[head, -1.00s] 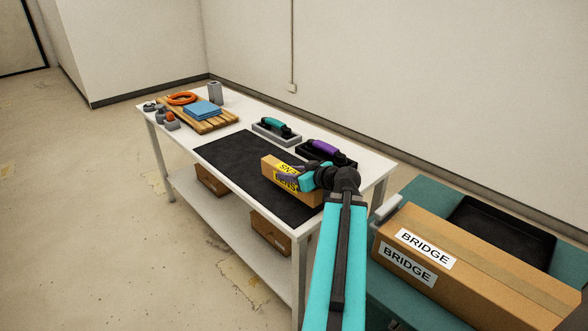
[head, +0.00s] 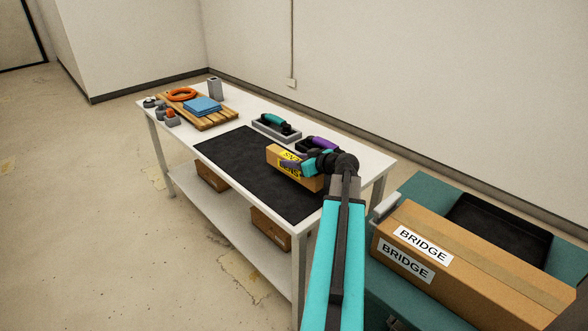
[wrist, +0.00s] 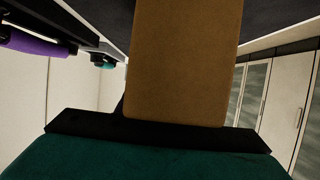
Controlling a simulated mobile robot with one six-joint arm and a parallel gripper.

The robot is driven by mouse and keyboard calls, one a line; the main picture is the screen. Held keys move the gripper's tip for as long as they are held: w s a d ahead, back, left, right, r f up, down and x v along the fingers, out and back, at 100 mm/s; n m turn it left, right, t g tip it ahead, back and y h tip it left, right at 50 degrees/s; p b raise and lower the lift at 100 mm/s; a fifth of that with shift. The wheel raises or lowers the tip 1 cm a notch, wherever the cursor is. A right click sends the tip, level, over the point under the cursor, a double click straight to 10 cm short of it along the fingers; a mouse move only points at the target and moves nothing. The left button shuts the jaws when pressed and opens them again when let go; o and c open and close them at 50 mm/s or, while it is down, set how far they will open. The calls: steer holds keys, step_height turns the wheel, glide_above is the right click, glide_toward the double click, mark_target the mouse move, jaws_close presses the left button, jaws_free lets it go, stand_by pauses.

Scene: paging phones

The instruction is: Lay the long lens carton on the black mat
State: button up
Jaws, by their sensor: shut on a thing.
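The long lens carton (head: 299,180) is a brown box with a yellow label, at the right part of the table in the head view. My gripper (head: 308,164) is shut on it from the right and above. The carton shows large and brown in the wrist view (wrist: 184,65), against my gripper's dark front. The black mat (head: 240,160) lies flat on the white table, and the carton appears over its back right part. I cannot tell whether the carton touches the mat. The gripper and arm hide the carton's right end.
A grey tray with a teal-handled phone (head: 273,120) and a dark tray with a purple-handled phone (head: 324,144) stand behind the mat. A wooden board (head: 215,121) with blue cloths and an orange ring is far left. A large BRIDGE carton (head: 470,265) is at right. The mat's left part is clear.

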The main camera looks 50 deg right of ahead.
steer(key=shift+f+p, duration=0.5)
steer(key=shift+f, duration=1.25)
steer(key=shift+f, duration=0.1)
steer(key=o, duration=1.2)
steer(key=shift+o, duration=0.2)
steer(key=b+v, duration=0.2)
steer(key=v, duration=0.8)
steer(key=shift+s+r, duration=0.2)
steer(key=shift+s, duration=0.05)
steer(key=shift+v, duration=0.75)
steer(key=shift+a+r, duration=0.1)
steer(key=shift+r, duration=0.05)
